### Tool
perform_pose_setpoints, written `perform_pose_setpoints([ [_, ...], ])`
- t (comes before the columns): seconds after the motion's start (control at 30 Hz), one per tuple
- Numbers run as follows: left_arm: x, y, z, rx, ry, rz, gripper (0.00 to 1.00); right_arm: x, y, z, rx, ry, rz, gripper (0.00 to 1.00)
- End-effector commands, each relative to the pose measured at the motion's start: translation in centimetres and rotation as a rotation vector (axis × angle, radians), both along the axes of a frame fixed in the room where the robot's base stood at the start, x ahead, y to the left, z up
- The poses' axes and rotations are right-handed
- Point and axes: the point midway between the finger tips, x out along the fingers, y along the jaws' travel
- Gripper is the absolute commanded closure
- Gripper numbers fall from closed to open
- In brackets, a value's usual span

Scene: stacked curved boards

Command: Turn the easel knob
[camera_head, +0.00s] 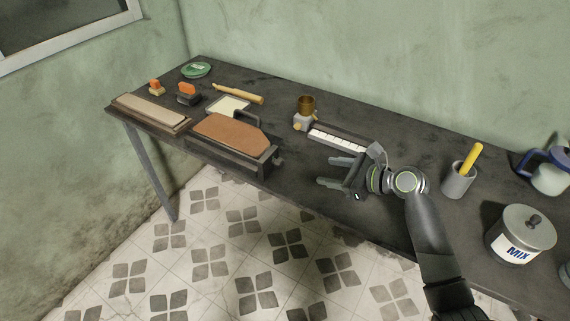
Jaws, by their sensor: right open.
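A dark stand with a sloped brown board (230,134), which looks like the easel, sits at the table's front edge left of centre. A small dark knob (280,161) sticks out from its right end. My right gripper (329,172) is open and empty, with its fingers pointing left towards the knob. A clear gap lies between the fingertips and the knob. My left gripper is not in view.
The dark table (310,205) has bare room right of the easel. A grey cup (457,183) and a MIX tin (518,240) stand at right, a long flat block (150,112) at left.

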Motion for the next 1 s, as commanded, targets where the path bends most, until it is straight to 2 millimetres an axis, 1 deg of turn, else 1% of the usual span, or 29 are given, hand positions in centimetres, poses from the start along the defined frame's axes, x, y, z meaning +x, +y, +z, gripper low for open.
perform_pose_setpoints([
  [0.03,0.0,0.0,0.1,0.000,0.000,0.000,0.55,0.5,0.8,-0.3,0.005,0.002,0.001,0.50],
  [0.2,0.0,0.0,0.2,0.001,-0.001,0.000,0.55,2.6,3.3,-1.5,0.003,0.001,0.004,0.50],
  [0.6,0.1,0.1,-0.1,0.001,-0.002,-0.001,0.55,7.0,8.3,-4.4,-0.002,0.000,0.003,0.50],
  [0.8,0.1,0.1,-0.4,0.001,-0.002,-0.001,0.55,8.5,10.1,-5.4,-0.003,0.001,0.002,0.50],
  [1.0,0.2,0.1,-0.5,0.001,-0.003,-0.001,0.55,9.4,11.0,-5.9,-0.004,0.000,0.001,0.50],
])
